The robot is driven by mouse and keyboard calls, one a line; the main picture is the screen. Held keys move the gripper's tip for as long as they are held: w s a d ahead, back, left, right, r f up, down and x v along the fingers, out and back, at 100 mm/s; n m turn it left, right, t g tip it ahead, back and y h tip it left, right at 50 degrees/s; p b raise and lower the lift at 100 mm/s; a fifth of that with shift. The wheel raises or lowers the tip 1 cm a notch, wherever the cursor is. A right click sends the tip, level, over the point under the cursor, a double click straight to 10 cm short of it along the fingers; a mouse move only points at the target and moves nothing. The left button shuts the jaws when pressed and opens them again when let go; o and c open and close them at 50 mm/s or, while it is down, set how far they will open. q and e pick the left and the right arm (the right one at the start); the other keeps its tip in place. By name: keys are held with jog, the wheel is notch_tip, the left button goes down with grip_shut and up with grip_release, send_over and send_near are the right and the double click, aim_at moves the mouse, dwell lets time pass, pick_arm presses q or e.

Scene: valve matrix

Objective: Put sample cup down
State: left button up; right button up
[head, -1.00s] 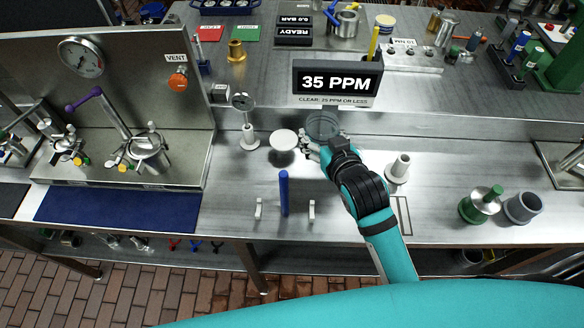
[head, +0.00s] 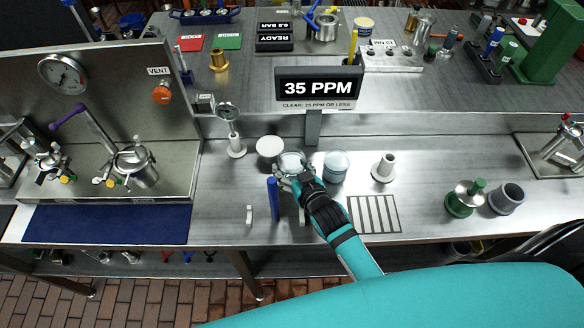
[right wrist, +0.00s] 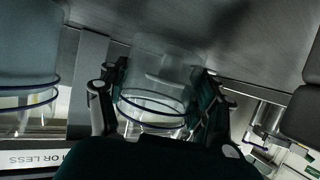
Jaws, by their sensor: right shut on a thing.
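My right gripper (head: 290,172) is shut on a clear, round sample cup (head: 292,160), just right of a white disc (head: 269,147). In the right wrist view the cup (right wrist: 153,95) sits between the two fingers and has a dark blue ring around it. Whether its base touches the bench is hidden. A second clear vessel (head: 336,165) stands on the bench just right of the gripper; it also shows at the left of the right wrist view (right wrist: 28,85). My left gripper is not in view.
A 35 PPM display (head: 319,88) stands on a post behind the cup. A blue upright rod (head: 273,199) is close at the front left.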

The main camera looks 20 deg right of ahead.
jog(key=shift+f, duration=0.1)
jog(key=o, duration=1.4)
jog(key=shift+s, duration=0.35)
jog(key=v, duration=0.3)
jog(key=b+v, duration=0.1)
jog(key=v, duration=0.7)
jog(key=shift+s+d+r, duration=0.1)
jog(key=shift+r, duration=0.25)
